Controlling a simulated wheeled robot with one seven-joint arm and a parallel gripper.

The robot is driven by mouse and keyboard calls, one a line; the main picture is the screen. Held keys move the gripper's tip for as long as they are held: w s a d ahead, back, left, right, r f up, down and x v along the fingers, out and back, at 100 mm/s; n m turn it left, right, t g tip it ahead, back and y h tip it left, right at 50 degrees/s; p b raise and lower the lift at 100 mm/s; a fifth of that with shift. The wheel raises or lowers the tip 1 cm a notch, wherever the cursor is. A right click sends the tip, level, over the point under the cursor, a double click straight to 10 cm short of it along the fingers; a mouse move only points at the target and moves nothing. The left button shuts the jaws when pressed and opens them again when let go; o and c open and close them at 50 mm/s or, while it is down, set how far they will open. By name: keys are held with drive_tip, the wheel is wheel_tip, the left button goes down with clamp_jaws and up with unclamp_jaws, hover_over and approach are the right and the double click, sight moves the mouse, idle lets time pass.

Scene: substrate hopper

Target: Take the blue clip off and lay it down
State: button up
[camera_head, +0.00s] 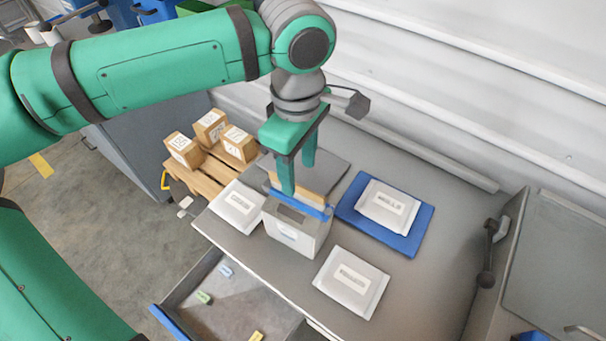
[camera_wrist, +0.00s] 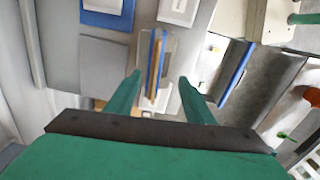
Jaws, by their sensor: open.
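The blue clip (camera_head: 300,205) is a long blue bar across the top of a light grey hopper box (camera_head: 298,237), beside a tan strip (camera_head: 306,187). In the wrist view the blue clip (camera_wrist: 154,62) shows as a narrow blue bar between my fingers, with the tan strip next to it. My gripper (camera_head: 297,172) is open and points down over the box, one finger in front of the clip and one behind. In the wrist view my gripper (camera_wrist: 160,85) has its fingertips apart on either side. I cannot tell whether a finger touches the clip.
White labelled packets lie left of the box (camera_head: 238,206), in front right (camera_head: 351,282), and on a blue mat (camera_head: 420,228). A dark grey plate (camera_head: 335,172) lies behind. An open drawer (camera_head: 232,300) below holds several small coloured clips. Bare bench (camera_head: 440,290) shows at right.

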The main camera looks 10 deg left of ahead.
sight(299, 188)
drive_tip(key=shift+w+f, duration=0.25)
drive_tip(key=shift+f, duration=0.05)
drive_tip(key=shift+w+a+f, duration=0.1)
drive_tip(key=shift+w+f, duration=0.1)
drive_tip(key=shift+f, duration=2.35)
drive_tip(key=shift+w+f, duration=0.15)
drive_tip(key=shift+f, duration=2.4)
drive_tip(key=c, duration=1.1)
